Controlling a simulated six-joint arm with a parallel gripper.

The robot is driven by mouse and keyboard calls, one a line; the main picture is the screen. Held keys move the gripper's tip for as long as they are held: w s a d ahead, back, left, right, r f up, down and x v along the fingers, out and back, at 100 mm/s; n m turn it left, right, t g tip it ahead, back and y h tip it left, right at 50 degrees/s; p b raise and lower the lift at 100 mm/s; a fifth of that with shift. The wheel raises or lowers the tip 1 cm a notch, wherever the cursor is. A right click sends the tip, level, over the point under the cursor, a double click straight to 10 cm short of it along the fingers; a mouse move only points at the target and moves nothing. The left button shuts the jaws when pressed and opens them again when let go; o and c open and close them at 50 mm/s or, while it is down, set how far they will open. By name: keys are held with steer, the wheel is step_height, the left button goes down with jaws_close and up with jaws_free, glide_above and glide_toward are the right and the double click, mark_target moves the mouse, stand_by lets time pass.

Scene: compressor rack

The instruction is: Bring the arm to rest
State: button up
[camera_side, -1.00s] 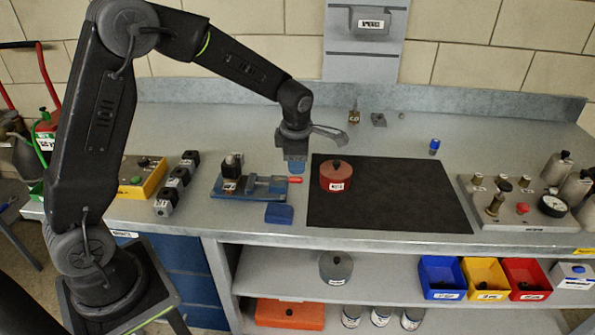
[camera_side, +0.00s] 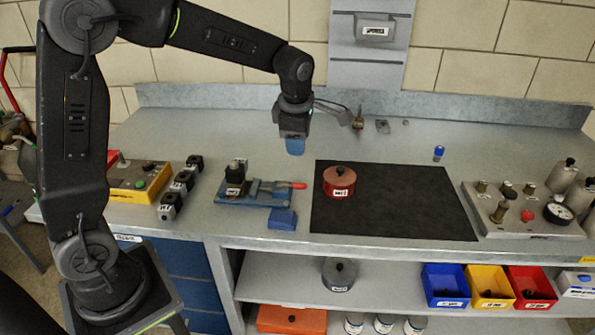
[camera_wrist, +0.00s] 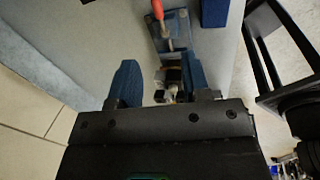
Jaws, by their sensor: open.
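My gripper (camera_side: 295,147) hangs above the bench, fingers down, behind the blue clamp fixture and left of the black mat. In the wrist view its two blue fingers (camera_wrist: 160,84) stand apart with nothing held between them. The blue fixture (camera_side: 270,196) with a red-tipped handle lies on the bench below and holds a dark block (camera_side: 236,176). The fixture also shows in the wrist view (camera_wrist: 173,28), partly hidden by the fingers.
A red lidded pot (camera_side: 340,183) stands on the black mat (camera_side: 410,210). A blue block (camera_side: 283,219) lies in front of the fixture. A yellow button box (camera_side: 138,183) and black connectors are left. A gauge panel (camera_side: 520,212) is right. Bins stand on the lower shelf.

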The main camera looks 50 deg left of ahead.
steer(key=s+d+r+m+t, duration=0.2)
steer(key=s+m, duration=0.9)
steer(key=m, duration=0.2)
steer(key=s+d+r+m+t+h, duration=0.1)
steer(key=s+d+r+m, duration=0.2)
steer(key=s+m, duration=0.9)
steer(key=shift+r+m+t+h, duration=0.3)
steer(key=shift+m+t, duration=0.1)
steer(key=shift+d, duration=0.1)
